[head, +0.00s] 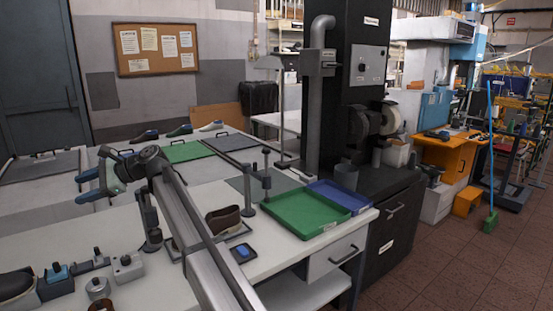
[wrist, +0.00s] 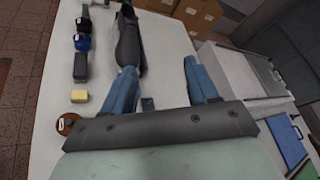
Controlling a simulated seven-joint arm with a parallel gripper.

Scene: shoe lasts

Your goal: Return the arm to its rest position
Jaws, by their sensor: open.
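My gripper (head: 79,186) is at the left of the head view, raised above the white table, with its two blue fingers spread apart. In the wrist view the fingers (wrist: 160,68) are also wide apart, with nothing held between them. A dark shoe-shaped piece (wrist: 127,42) lies on the table beyond the left finger in that view. My arm link runs diagonally across the front of the head view and hides part of the table.
A brown shoe (head: 223,219) stands on the table right of my arm. A green tray (head: 305,213) and a blue tray (head: 340,195) lie near the right edge. A yellow block (wrist: 79,96) and other small items line the table edge. A dark machine column (head: 352,60) rises behind.

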